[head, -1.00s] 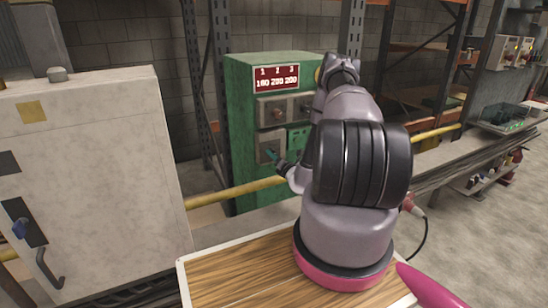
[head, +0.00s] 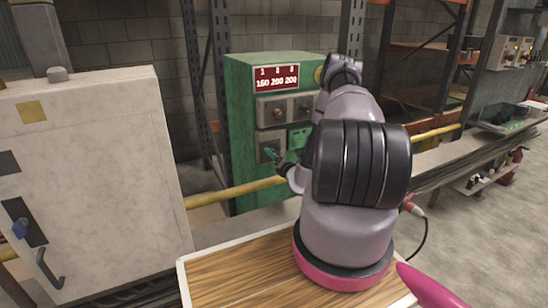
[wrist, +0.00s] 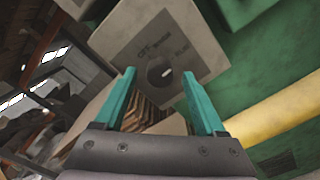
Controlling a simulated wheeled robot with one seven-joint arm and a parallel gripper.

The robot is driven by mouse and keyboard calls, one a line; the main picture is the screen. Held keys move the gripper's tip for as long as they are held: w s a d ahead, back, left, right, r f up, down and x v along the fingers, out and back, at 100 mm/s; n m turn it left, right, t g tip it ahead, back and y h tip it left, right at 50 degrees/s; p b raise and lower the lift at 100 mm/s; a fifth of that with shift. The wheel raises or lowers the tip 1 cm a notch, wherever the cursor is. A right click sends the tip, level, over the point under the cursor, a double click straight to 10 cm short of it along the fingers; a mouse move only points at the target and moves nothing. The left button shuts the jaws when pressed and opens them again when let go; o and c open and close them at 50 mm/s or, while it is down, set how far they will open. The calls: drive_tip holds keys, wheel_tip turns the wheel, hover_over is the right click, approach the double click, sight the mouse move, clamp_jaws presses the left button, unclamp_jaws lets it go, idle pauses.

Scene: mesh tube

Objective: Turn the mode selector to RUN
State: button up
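The mode selector is a dark round knob (wrist: 157,76) with a light pointer mark. It sits on a pale grey square plate (wrist: 190,45) with small dark lettering that is hard to read. In the wrist view, my gripper (wrist: 158,73) has its two teal fingers spread wide, one to each side of the knob, with nothing held. I cannot tell how far the fingertips are from the plate. In the head view, my gripper (head: 271,154) is at the lower left plate on the green cabinet (head: 240,120), and hides part of it.
A pale cabinet (head: 95,180) with a handle stands at left. A wooden-topped surface (head: 235,275) lies below my arm.

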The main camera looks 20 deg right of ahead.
drive_tip(key=s, duration=1)
drive_tip(key=shift+s+d, duration=0.15)
drive_tip(key=shift+s, duration=0.25)
